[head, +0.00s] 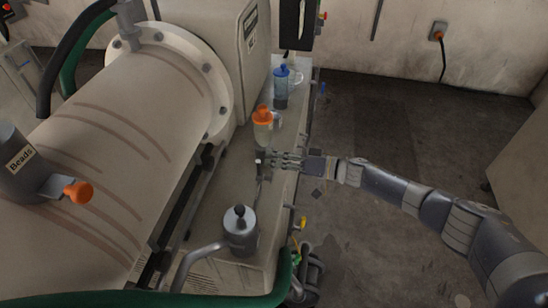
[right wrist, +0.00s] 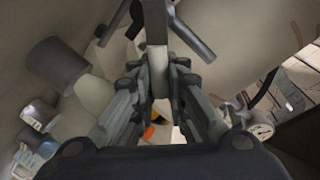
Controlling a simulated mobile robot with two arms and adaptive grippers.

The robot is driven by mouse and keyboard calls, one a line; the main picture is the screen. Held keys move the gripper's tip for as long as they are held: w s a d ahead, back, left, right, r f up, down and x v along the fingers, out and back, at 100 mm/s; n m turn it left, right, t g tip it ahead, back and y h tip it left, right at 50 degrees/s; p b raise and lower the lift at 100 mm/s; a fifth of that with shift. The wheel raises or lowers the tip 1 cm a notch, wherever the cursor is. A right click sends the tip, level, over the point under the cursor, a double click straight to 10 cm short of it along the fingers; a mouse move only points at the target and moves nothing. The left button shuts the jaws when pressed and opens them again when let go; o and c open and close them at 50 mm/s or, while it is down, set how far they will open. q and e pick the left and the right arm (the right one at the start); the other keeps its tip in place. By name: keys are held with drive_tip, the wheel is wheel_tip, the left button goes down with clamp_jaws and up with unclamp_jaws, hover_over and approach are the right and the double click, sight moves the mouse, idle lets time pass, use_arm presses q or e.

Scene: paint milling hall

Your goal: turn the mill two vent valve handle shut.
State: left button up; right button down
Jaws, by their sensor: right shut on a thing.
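My right gripper (head: 272,161) reaches in from the right over the pale ledge beside the big mill drum. It is shut on a small pale lever, which I take to be the vent valve handle (head: 259,172). In the right wrist view the grey and pale bar of this handle (right wrist: 157,62) runs between the two fingers of my right gripper (right wrist: 158,80). The fingers hide part of the handle and most of the valve body, so I cannot tell the valve's exact angle. My left gripper is not in view.
The mill drum (head: 128,125) fills the left. On the ledge (head: 210,205) stand an orange-capped container (head: 263,125), a blue-capped container (head: 281,90) and a grey metal pot (head: 240,230). A green hose (head: 200,299) crosses the front. The floor (head: 375,125) at right is clear.

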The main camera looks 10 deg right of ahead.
drive_tip(key=shift+w+d+f+m+g+b, duration=0.15)
drive_tip(key=shift+w+f+m+g+b, duration=0.35)
drive_tip(key=shift+m, duration=0.75)
drive_tip(key=shift+w+d+f+m+g+b, duration=0.15)
drive_tip(key=shift+f+m+g+b, duration=0.15)
drive_tip(key=shift+f+m+b, duration=0.7)
drive_tip(key=shift+w+d+f+m+g+b, duration=0.15)
drive_tip(key=shift+w+f+m+g+b, duration=0.35)
drive_tip(key=shift+m, duration=0.95)
drive_tip(key=shift+s+f, duration=0.15)
drive_tip(key=shift+s, duration=0.15)
drive_tip(key=c, duration=1.6)
unclamp_jaws()
drive_tip(key=shift+d, duration=0.1)
